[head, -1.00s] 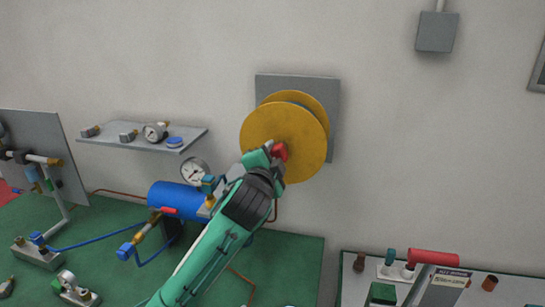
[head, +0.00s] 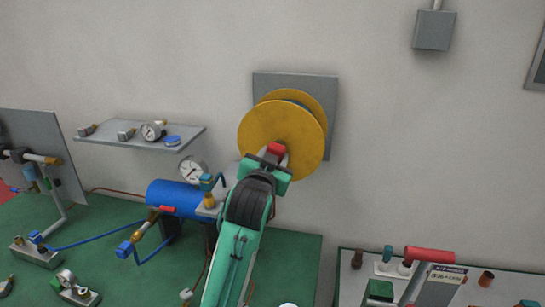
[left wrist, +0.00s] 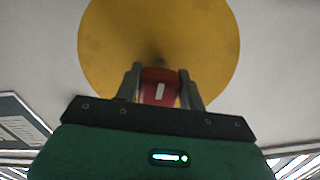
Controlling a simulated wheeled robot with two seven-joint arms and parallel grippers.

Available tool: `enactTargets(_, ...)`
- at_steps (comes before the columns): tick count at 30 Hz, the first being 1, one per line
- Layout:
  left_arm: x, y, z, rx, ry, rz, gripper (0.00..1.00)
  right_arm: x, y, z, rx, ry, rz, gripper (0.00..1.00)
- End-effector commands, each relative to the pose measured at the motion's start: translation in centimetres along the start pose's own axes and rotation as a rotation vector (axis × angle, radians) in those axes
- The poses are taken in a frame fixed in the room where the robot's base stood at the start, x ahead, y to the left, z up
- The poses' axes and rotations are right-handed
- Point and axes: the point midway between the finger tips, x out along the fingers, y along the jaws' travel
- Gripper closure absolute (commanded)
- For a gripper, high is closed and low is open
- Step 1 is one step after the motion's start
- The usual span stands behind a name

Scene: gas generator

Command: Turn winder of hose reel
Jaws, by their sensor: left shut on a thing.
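The hose reel (head: 275,125) is a yellow double disc on a grey wall plate (head: 322,95). Its red winder knob (head: 276,149) shows at the lower middle of the front disc. My left gripper (head: 273,155) reaches up to it from below and is shut on the knob, covering part of it. In the left wrist view the red knob (left wrist: 159,87) sits between the two grey fingers of the gripper (left wrist: 160,85), with the yellow disc (left wrist: 160,35) behind. My right gripper is not in view.
A wall shelf (head: 110,142) with gauges and fittings is on the left. Below it a blue tank (head: 175,197) stands on the green bench (head: 300,262), close to my arm. A side table with a red-handled item (head: 430,255) is at lower right.

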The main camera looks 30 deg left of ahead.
Motion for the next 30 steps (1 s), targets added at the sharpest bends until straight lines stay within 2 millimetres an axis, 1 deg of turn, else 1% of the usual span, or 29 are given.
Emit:
enactTargets(9, 0.01, 0.11, 0.01, -0.077, 0.000, 0.001, 0.83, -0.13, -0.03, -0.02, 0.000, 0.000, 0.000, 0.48)
enactTargets(22, 0.01, 0.11, -0.01, -0.084, 0.000, 0.000, 0.83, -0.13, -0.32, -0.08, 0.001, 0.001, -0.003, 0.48)
enactTargets(23, 0.01, 0.11, -0.01, -0.084, 0.000, 0.000, 0.54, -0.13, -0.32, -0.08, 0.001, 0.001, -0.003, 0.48)
enactTargets(25, 0.01, 0.10, -0.02, -0.083, 0.000, 0.000, 0.40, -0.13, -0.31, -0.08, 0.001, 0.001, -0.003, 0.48)
enactTargets(26, 0.01, 0.10, -0.02, -0.083, 0.000, 0.000, 0.38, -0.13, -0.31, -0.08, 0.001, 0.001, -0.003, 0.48)
enactTargets(30, 0.01, 0.10, -0.02, -0.083, 0.000, 0.000, 0.38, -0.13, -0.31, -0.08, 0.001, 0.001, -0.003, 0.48)
